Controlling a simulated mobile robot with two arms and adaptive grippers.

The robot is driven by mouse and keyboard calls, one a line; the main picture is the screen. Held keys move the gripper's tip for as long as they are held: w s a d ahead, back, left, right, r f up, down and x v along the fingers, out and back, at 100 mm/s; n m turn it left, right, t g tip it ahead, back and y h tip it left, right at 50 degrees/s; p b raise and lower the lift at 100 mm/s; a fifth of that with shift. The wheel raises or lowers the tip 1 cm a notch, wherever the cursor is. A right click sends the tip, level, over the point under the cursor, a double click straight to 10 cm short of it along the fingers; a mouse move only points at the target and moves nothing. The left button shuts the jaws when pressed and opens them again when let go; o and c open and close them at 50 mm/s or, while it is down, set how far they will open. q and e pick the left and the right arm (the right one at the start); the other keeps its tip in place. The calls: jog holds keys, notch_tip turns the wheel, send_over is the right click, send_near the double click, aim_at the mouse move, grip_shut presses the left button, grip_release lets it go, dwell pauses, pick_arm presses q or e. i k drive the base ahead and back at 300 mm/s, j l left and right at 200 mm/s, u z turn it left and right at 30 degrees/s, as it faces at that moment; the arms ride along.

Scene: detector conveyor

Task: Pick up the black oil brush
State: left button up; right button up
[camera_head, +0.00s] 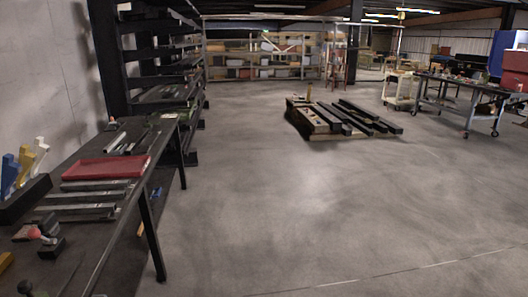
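I cannot make out a black oil brush in the head view. A dark workbench (88,243) runs along the left side, with many small dark items that are too small to tell apart. Neither of my grippers is in view.
On the bench are a red tray (106,167), metal bars (75,212) and a dark holder (24,199) with blue, white and yellow pieces. A pallet (325,136) with dark beams stands mid-floor. A wheeled table (452,87) is at right.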

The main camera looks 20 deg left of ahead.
aim_at(48, 227)
jog(key=i+j+u, duration=0.1)
jog(key=i+u, duration=0.2)
jog(key=u, duration=0.15)
jog(key=i+u, duration=0.45)
jog(key=i+l+u, duration=0.15)
jog(key=u, duration=0.3)
jog(key=i+l+u, duration=0.25)
jog(key=u, duration=0.2)
jog(key=i+l+u, duration=0.45)
jog(key=k+j, duration=0.1)
